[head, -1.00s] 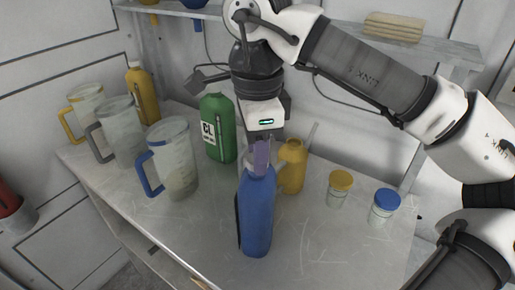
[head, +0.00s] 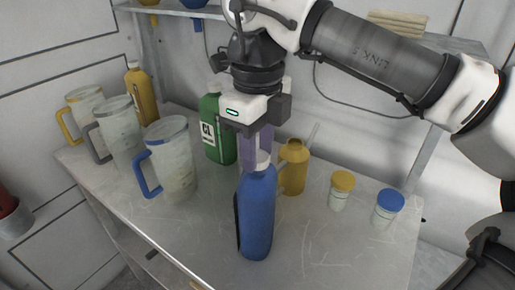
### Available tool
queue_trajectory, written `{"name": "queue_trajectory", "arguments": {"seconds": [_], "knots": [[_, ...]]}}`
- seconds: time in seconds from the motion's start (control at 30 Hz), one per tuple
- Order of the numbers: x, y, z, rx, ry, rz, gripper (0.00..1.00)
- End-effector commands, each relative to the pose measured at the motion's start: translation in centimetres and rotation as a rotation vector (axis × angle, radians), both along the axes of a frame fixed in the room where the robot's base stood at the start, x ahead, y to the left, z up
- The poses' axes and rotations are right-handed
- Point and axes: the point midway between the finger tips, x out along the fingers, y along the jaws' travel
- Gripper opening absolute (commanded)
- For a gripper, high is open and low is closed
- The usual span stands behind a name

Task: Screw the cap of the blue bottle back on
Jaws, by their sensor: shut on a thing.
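The blue bottle (head: 256,215) stands upright near the front middle of the table. A pale cap (head: 263,157) is at its top, partly covered by the fingers. My gripper (head: 260,152) points down directly over the bottle's mouth and is shut on the cap. The cap looks in line with the neck. Whether it is seated on the thread cannot be told, because the fingers hide part of the neck.
A mustard bottle (head: 293,168) is close to the right of the blue bottle, a green bottle (head: 214,128) behind left. A blue-handled jug (head: 174,160) stands left. Jars with yellow (head: 343,181) and blue lids (head: 390,201) stand right. The front right tabletop is clear.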

Motion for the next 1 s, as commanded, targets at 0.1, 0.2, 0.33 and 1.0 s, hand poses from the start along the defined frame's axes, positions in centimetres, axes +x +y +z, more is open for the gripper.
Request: {"name": "queue_trajectory", "arguments": {"seconds": [0.1,0.2,0.33,1.0], "knots": [[-0.01,0.0,-0.06,-0.001,0.0,-0.061,0.13],[-0.01,0.03,-0.03,0.001,0.001,-0.11,0.13],[-0.01,0.03,0.01,0.001,0.002,-0.11,0.13],[-0.01,0.02,0.01,0.001,0.001,-0.107,0.74]]}}
